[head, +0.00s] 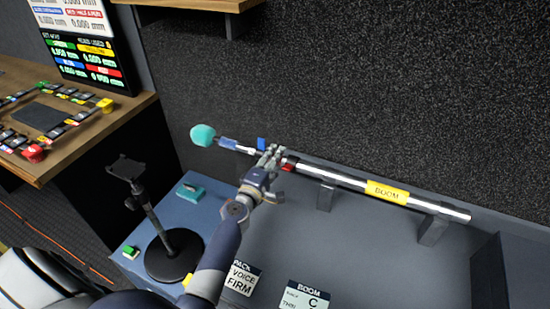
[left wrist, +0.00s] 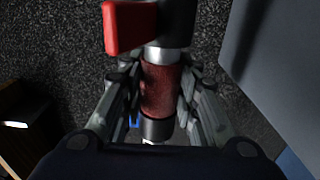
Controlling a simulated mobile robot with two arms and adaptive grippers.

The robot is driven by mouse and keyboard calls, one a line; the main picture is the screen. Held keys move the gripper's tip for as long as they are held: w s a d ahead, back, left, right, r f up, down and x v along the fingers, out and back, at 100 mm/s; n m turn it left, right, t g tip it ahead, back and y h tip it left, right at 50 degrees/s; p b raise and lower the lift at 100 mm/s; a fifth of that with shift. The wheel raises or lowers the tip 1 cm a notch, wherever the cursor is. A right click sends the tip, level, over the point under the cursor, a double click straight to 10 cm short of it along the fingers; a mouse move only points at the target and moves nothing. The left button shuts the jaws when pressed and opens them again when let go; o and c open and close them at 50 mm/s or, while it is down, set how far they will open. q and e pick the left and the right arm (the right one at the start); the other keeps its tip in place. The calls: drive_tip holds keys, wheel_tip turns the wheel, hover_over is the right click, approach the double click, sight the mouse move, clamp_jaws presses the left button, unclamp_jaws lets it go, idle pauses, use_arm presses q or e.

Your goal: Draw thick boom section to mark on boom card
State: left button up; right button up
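The boom pole lies along the back of the grey surface. Its silver thick section (head: 335,179) has a yellow BOOM label (head: 387,192) and rests on grey supports. A teal foam tip (head: 203,135) is at its left end, with blue parts beside it. My left gripper (head: 272,158) is at the pole's left part, left of a red clamp (left wrist: 128,27). In the left wrist view, its fingers (left wrist: 160,90) press both sides of a dark red band (left wrist: 160,85) on the pole. The boom card (head: 305,297) shows a C; its smaller text is hard to read. My right gripper is out of view.
A black round-based stand (head: 172,255) is left of my left arm. A teal block (head: 190,191) and a green block (head: 130,252) lie near it. A VOICE FIRM card (head: 242,280) is left of the boom card. A dark textured wall (head: 400,80) rises close behind the pole.

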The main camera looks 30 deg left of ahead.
sight(224, 146)
use_arm(q)
clamp_jaws()
drive_tip(key=shift+a, duration=0.4)
drive_tip(key=a+b, duration=0.2)
drive_tip(key=a, duration=0.3)
drive_tip(key=a+b, duration=0.2)
drive_tip(key=a, duration=0.3)
drive_tip(key=s+a+b, duration=0.1)
drive_tip(key=a+b, duration=0.1)
drive_tip(key=a, duration=0.3)
drive_tip(key=shift+a+f, duration=0.1)
drive_tip(key=shift+a+b, duration=0.4)
drive_tip(key=shift+a, duration=0.15)
drive_tip(key=o, duration=0.9)
unclamp_jaws()
drive_tip(key=shift+c, duration=0.2)
drive_tip(key=shift+s+d, duration=0.1)
